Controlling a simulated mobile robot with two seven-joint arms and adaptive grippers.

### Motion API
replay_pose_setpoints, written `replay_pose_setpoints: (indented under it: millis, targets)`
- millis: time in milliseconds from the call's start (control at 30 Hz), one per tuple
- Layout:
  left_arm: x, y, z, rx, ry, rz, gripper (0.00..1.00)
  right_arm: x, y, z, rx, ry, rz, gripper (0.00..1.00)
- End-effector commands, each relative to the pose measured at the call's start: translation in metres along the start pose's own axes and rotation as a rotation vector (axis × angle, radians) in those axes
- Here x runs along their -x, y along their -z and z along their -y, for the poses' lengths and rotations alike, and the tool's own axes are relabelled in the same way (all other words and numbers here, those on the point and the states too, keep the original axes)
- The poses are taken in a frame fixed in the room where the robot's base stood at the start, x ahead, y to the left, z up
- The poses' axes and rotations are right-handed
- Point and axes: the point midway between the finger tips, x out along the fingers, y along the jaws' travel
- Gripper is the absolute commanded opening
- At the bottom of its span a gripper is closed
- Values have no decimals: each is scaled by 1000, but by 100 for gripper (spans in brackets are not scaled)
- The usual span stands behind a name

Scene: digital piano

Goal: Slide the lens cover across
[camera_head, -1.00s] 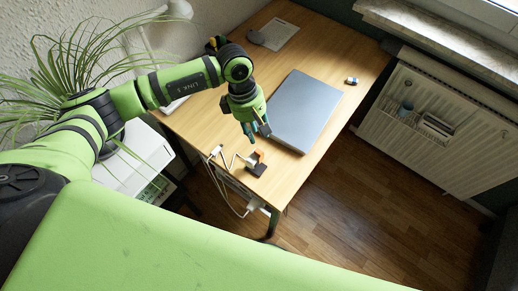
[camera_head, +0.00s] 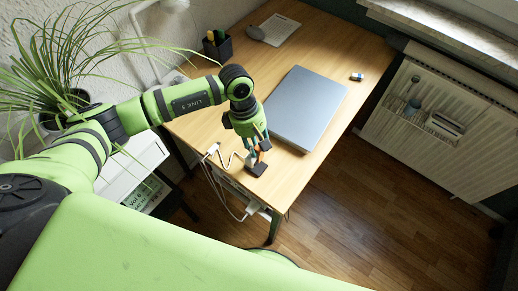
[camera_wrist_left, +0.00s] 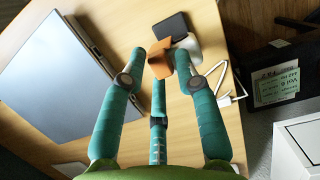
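A small device stands at the near end of the desk. Its dark square base (camera_head: 257,170) shows in the head view below my fingers. In the left wrist view I see the dark base (camera_wrist_left: 171,25), a white rounded body (camera_wrist_left: 190,46) and an orange flap (camera_wrist_left: 161,62), which may be the lens cover. My left gripper (camera_head: 256,153) has teal fingers and is right at the device. In the left wrist view the spread fingertips (camera_wrist_left: 160,66) lie on either side of the orange flap, with a third finger below it. I cannot tell whether any finger touches it. The lens is not visible.
A closed grey laptop (camera_head: 306,108) lies beside the gripper on the wooden desk (camera_head: 205,119). A white cable with a plug (camera_head: 211,150) runs off the desk edge near the device. A pen cup (camera_head: 217,46) and a small battery-like item (camera_head: 357,76) stand farther off.

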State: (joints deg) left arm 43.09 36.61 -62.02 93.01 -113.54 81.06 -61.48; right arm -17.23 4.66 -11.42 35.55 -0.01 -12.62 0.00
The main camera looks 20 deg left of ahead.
Motion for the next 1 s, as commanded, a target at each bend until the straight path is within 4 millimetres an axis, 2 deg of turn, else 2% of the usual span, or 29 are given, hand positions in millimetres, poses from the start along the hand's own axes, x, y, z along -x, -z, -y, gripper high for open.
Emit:
replay_pose_setpoints:
  millis: [1000]
  targets:
    - [1,0,15,1,1,-1,31,5,1,3,0,3,-1,40]
